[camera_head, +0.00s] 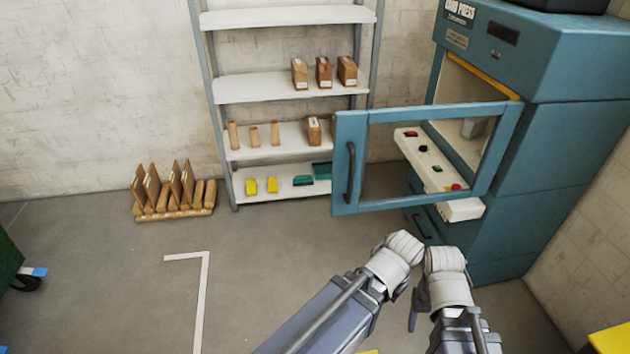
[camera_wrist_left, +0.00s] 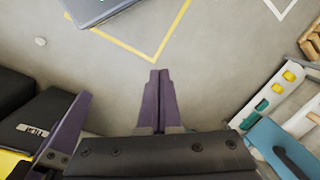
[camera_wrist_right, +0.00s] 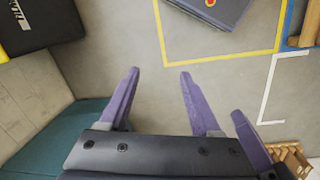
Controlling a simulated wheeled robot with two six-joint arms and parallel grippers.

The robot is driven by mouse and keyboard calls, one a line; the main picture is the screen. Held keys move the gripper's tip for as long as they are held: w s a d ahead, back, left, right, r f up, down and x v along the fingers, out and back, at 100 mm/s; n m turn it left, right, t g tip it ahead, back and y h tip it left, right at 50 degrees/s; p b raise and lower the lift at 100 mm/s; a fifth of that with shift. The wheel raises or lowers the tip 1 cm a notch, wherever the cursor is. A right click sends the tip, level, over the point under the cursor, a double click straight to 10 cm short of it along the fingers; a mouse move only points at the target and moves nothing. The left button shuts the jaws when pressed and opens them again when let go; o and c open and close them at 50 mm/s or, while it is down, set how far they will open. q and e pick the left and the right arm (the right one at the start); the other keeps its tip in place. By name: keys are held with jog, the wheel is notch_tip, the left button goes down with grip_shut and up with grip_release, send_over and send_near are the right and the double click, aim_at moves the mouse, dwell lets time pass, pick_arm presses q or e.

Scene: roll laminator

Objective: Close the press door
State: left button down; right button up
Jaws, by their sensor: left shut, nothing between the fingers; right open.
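The teal press (camera_head: 563,145) stands at the right in the head view. Its framed window door (camera_head: 342,125) is swung wide open toward the left, with a dark vertical handle (camera_head: 351,172) near its free edge. In the left wrist view the door (camera_wrist_left: 266,138) and handle (camera_wrist_left: 290,160) show at the lower right. My left gripper (camera_wrist_left: 158,78) is shut and empty, apart from the door. My right gripper (camera_wrist_right: 157,72) is open and empty; a purple finger (camera_head: 413,312) shows beneath the wrists in the head view. Both grippers are close together, below the door and in front of the press.
A control panel (camera_head: 463,209) with buttons juts out behind the door. A shelf rack (camera_head: 292,87) with wooden blocks stands behind the door's free edge. A wooden rack (camera_head: 175,215) sits on the floor at left. The floor (camera_head: 270,245) between is clear.

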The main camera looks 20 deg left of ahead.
jog(key=o, duration=0.3)
notch_tip(320, 180, down, 4)
jog(key=b, duration=0.3)
jog(key=shift+a, duration=0.1)
pick_arm(q)
jog(key=w+a+m+t+y+b, duration=0.1)
jog(key=w+a+t+y+b, duration=0.4)
jog(key=w+a, duration=0.6)
pick_arm(e)
jog(key=shift+o, duration=1.1)
notch_tip(320, 180, down, 4)
jog(key=shift+f+p, duration=0.1)
jog(key=shift+p, duration=0.2)
pick_arm(q)
jog(key=w+a+r+m+t+y+b, duration=0.2)
jog(key=w+r+m+t+y+b, duration=0.1)
jog(key=w+r+m+t+b, duration=0.3)
jog(key=w+r+t, duration=0.1)
jog(key=w+t, duration=0.1)
jog(key=t, duration=0.1)
jog(key=shift+r+t+y, duration=0.4)
pick_arm(e)
notch_tip(320, 180, down, 6)
jog(key=shift+r, duration=0.1)
